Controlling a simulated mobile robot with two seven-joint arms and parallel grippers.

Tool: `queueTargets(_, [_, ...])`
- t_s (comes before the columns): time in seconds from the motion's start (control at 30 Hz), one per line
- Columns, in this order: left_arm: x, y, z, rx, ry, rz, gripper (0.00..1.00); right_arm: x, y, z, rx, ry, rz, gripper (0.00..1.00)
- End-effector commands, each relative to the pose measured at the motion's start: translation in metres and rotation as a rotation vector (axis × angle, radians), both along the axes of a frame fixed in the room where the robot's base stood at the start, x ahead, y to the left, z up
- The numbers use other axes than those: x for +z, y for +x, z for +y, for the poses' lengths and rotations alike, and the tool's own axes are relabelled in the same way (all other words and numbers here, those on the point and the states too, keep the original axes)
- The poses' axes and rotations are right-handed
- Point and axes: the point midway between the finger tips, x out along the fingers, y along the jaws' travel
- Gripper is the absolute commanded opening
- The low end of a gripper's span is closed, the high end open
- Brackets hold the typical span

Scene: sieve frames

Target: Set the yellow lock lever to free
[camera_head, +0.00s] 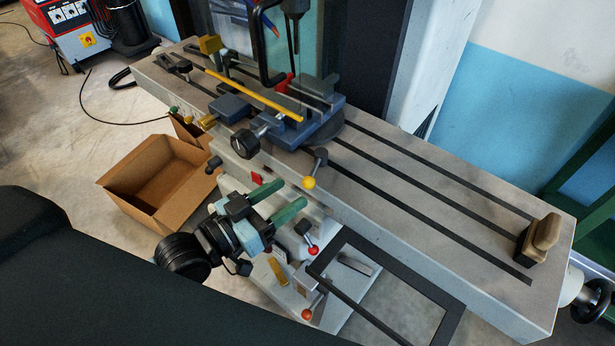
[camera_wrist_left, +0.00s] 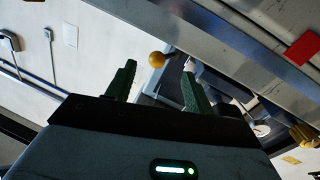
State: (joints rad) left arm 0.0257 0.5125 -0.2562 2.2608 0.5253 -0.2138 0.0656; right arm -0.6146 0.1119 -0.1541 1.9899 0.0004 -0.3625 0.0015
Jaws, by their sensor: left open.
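The yellow lock lever (camera_head: 309,183) is a yellow ball on a short dark arm at the front edge of the machine table, below the vise. The ball hangs down toward the viewer from its grey pivot. In the left wrist view the yellow ball (camera_wrist_left: 156,59) shows near the fingertips. My left gripper (camera_head: 291,193) is open and empty, its two green fingers pointing toward the lever from the lower left. In its wrist view the gripper (camera_wrist_left: 158,69) has the ball between its finger lines, near the tips; contact cannot be told. My right gripper is not in view.
A blue vise (camera_head: 300,125) sits on the slotted machine table (camera_head: 420,200). Levers with a red knob (camera_head: 313,250) and an orange knob (camera_head: 306,314) stand below. A brush (camera_head: 540,238) lies at the right end. An open cardboard box (camera_head: 155,185) is left of my gripper.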

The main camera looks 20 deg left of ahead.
Motion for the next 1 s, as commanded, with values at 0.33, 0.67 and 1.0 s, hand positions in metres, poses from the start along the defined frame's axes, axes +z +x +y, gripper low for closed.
queueTargets(0.33, [0.002, 0.042, -0.025, 0.001, 0.000, -0.004, 0.53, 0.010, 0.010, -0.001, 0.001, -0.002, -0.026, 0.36])
queueTargets(0.67, [0.001, 0.052, -0.032, -0.001, 0.002, -0.001, 0.53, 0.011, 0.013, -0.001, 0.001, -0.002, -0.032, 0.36])
queueTargets(1.0, [0.001, 0.052, -0.032, -0.001, 0.002, -0.001, 0.25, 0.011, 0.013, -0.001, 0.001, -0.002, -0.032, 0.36])
